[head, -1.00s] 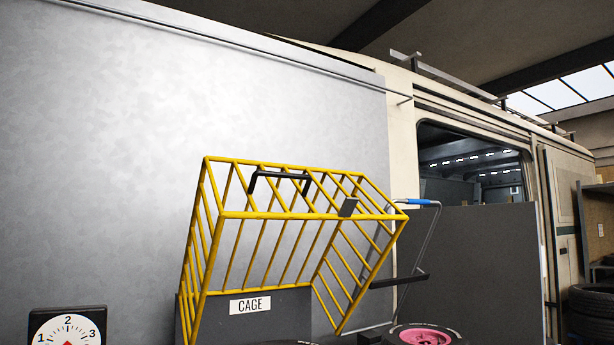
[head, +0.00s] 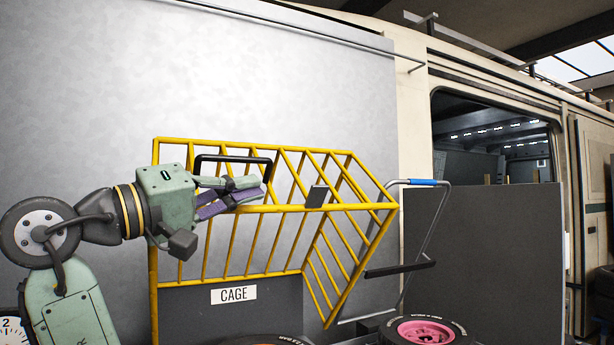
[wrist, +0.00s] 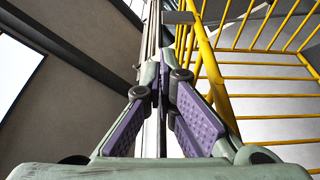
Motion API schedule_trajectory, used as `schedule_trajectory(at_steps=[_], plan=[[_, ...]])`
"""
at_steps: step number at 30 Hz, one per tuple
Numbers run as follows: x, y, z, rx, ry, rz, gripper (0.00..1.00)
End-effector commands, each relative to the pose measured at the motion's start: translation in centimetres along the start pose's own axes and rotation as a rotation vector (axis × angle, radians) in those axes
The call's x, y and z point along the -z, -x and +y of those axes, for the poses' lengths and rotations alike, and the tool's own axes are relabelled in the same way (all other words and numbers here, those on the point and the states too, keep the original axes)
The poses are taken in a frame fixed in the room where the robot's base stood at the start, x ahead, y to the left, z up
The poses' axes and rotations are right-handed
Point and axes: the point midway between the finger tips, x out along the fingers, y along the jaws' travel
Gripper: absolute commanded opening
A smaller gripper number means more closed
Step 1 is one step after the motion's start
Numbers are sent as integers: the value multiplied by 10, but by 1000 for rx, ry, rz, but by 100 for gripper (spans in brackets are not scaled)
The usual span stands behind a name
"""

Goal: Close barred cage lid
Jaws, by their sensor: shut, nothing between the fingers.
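The yellow barred cage lid (head: 276,208) stands raised and tilted above the grey cage body marked CAGE (head: 290,292). A black handle (head: 233,158) is on its top bars. My gripper (head: 257,190) reaches in from the left, with its purple-padded fingers shut and empty. In the head view its fingertips overlap the lid's bars just below the handle; whether they touch is unclear. In the wrist view my gripper (wrist: 163,72) has its fingers together, and the yellow lid bars (wrist: 214,85) run close by on their right. The arm hides part of the lid's left side.
A tyre with a pink rim (head: 426,332) is at the lower right, below a metal frame with a blue grip (head: 423,182). A dark grey panel (head: 485,255) stands before the van opening. A numbered dial (head: 12,328) is partly cut off at lower left.

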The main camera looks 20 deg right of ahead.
Motion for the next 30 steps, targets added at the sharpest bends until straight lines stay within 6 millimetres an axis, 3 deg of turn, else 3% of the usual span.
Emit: schedule_trajectory(at_steps=[5, 18, 30], plan=[[0, -14, 2, 0, 2, -5, 0], [1, -88, 2, 0, 2, -4, 0], [0, -100, 0, 0, 0, 0, 0]])
